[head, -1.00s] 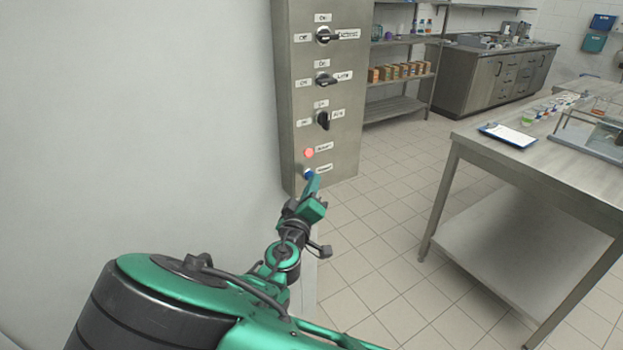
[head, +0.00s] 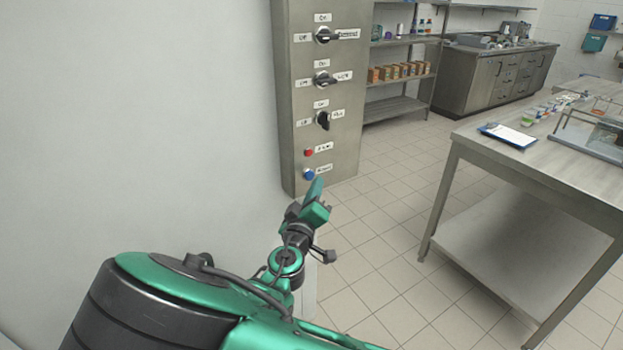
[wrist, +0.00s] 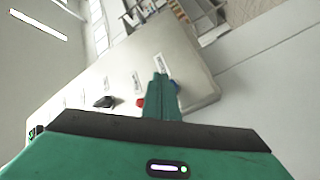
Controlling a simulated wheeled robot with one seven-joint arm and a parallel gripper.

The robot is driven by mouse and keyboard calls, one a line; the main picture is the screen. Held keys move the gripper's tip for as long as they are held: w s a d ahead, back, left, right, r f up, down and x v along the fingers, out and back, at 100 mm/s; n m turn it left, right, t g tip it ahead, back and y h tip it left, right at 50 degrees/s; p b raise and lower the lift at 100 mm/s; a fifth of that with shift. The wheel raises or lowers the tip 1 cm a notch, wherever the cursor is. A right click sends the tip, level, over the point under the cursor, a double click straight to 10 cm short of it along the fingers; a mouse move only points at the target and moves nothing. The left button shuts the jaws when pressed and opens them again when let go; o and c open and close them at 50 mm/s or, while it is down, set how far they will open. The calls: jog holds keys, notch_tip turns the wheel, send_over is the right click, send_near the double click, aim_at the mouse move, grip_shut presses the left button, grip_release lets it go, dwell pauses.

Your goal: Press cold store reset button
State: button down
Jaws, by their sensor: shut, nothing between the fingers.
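The steel control panel (head: 347,135) stands against the wall in the head view. Low on it are a dark red button (head: 308,153) and, just below, a blue button (head: 308,174), each with a small label too blurred to read surely. In the wrist view the shut fingers (wrist: 161,82) point at the panel (wrist: 195,80).
Several black rotary switches (head: 323,79) sit higher on the panel. A steel table (head: 580,185) with a clipboard (head: 508,136) stands at the right. Shelves (head: 400,105) and a counter (head: 500,80) are behind. The tiled floor between panel and table is clear.

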jog(key=s+d, duration=0.2)
jog(key=s, duration=0.1)
jog(key=s+d, duration=0.1)
jog(key=shift+s+d, duration=0.1)
jog(key=shift+s, duration=0.3)
dwell(0.6)
jog(key=w+d+f+m+g+h, duration=0.1)
jog(key=w+d+m+g+h, duration=0.2)
jog(key=d, duration=0.8)
jog(key=s+d+f+m+g+h, duration=0.15)
jog(key=s+d+m+g, duration=0.35)
jog(key=d, duration=0.7)
jog(key=s+d+f+m+g+h, duration=0.1)
jog(key=s+d+f+m+g, duration=0.35)
jog(key=d, duration=0.75)
jog(key=s+d+r+g+y, duration=0.3)
jog(key=s+d+g+y, duration=0.25)
jog(key=s, duration=0.55)
jog(key=s+r+y, duration=0.2)
jog(key=s+r, duration=0.2)
jog(key=s, duration=0.3)
jog(key=s+a+r+m+y, duration=0.1)
jog(key=s+r, duration=0.3)
jog(key=s, duration=0.4)
jog(key=shift+s+a+y, duration=0.15)
jog(key=shift+a+y, duration=0.05)
jog(key=shift+y, duration=0.4)
